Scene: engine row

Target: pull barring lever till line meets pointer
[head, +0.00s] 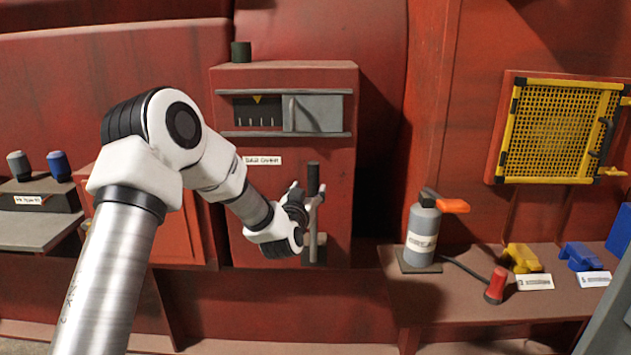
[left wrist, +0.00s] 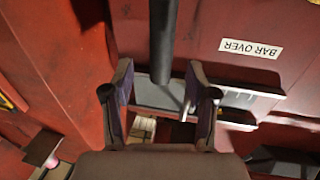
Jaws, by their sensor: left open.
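The barring lever (head: 313,180) stands upright on the front of the red housing (head: 235,220), with a black grip over a paler rod. A yellow pointer (head: 257,99) points down in the dark window at the top left of the housing, with several pale lines (head: 257,122) below it. My left gripper (head: 306,193) is open at the lever, its fingers either side of the grip. In the left wrist view the lever's dark bar (left wrist: 163,40) comes down between the open fingers (left wrist: 160,78); I cannot tell whether either touches it. My right gripper is out of view.
A grey sliding cover (head: 319,113) fills the window's right half. Right of the housing, a shelf (head: 450,295) holds a grey canister (head: 423,238) and a red-handled tool (head: 496,285). A yellow mesh guard (head: 555,130) is on the wall. Bottles (head: 58,165) stand far left.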

